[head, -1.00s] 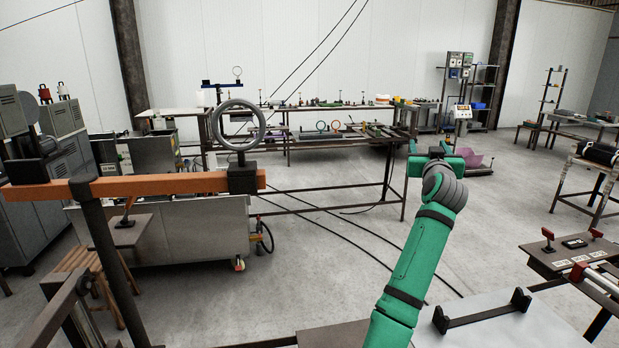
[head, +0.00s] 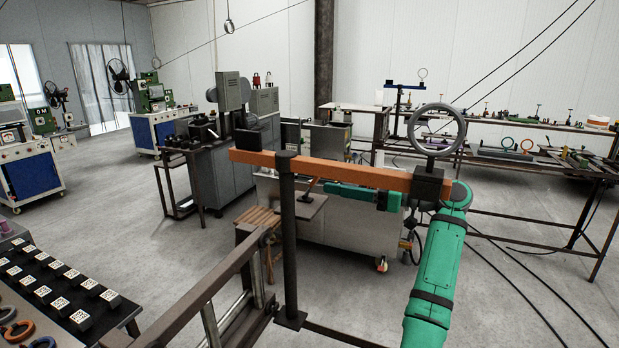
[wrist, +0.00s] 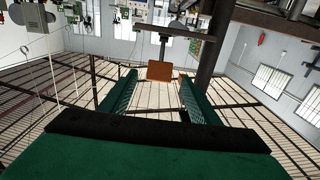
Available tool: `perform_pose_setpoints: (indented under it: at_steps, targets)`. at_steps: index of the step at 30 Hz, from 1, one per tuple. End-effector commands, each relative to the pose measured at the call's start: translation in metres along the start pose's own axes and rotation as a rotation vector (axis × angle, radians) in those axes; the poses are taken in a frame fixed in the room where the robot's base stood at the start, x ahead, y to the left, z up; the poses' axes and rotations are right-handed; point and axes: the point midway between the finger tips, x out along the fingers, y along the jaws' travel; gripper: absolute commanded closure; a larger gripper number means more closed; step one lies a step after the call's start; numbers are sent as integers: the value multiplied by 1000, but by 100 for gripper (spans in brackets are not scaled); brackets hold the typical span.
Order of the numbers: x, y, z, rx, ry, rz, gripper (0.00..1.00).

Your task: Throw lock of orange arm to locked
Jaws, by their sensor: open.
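The orange arm (head: 340,171) is a long level beam on a dark upright post (head: 289,235) in the head view. It has a black block at its left end and a dark block with a grey ring (head: 437,128) at its right end. I cannot single out its lock or tell the lock's state. My green arm reaches up to the beam's right end and then left behind the beam, partly hidden by it. In the wrist view my gripper (wrist: 158,77) is open, with an orange block (wrist: 159,71) showing between its fingers; contact cannot be told.
A small lever (head: 309,187) on a plate stands behind the post. A grey cart (head: 340,235) is behind the beam. A bench with parts (head: 520,145) is at right. A rack of labelled blocks (head: 70,300) is at lower left. Open floor lies at left.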

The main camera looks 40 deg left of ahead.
Motion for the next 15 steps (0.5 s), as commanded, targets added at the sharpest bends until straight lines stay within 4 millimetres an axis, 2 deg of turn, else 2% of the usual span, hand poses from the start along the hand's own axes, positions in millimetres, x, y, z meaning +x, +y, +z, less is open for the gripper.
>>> perform_pose_setpoints:
  at_steps: [15]
  targets:
    - [80, 0, 1, 1, -1, 0, 44]
